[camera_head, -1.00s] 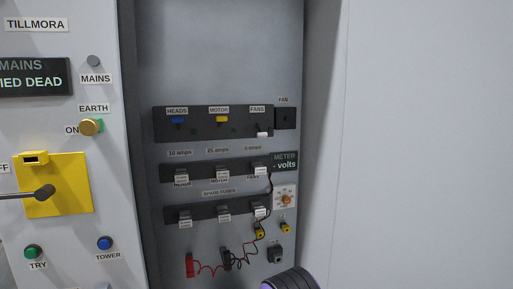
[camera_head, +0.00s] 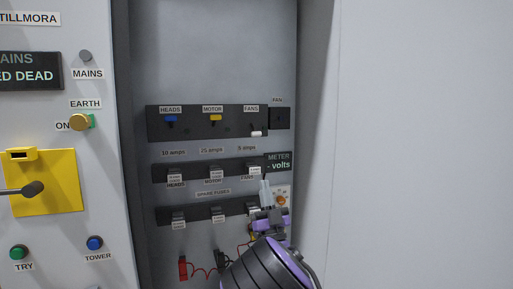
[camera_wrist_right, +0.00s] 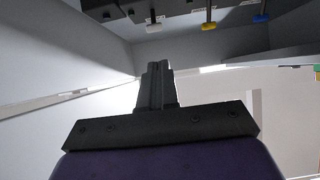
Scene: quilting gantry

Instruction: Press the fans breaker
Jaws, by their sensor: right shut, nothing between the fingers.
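The fans breaker (camera_head: 255,134) is a small white toggle under the FANS label, at the right end of the upper black breaker strip (camera_head: 193,131). It sits lower than the blue HEADS toggle (camera_head: 171,118) and the yellow MOTOR toggle (camera_head: 215,118). My right gripper (camera_head: 265,188) is shut and empty, pointing up below the fans breaker and apart from it. In the right wrist view the white toggle (camera_wrist_right: 154,24) shows beyond the closed fingers (camera_wrist_right: 158,68). My left gripper is not in view.
Fuse rows (camera_head: 160,174) lie below the breakers. My right arm hides part of the meter leads and the lower right fuse. The cabinet's right side wall (camera_head: 312,150) is close beside my arm. A yellow switch plate (camera_head: 60,190) is on the left panel.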

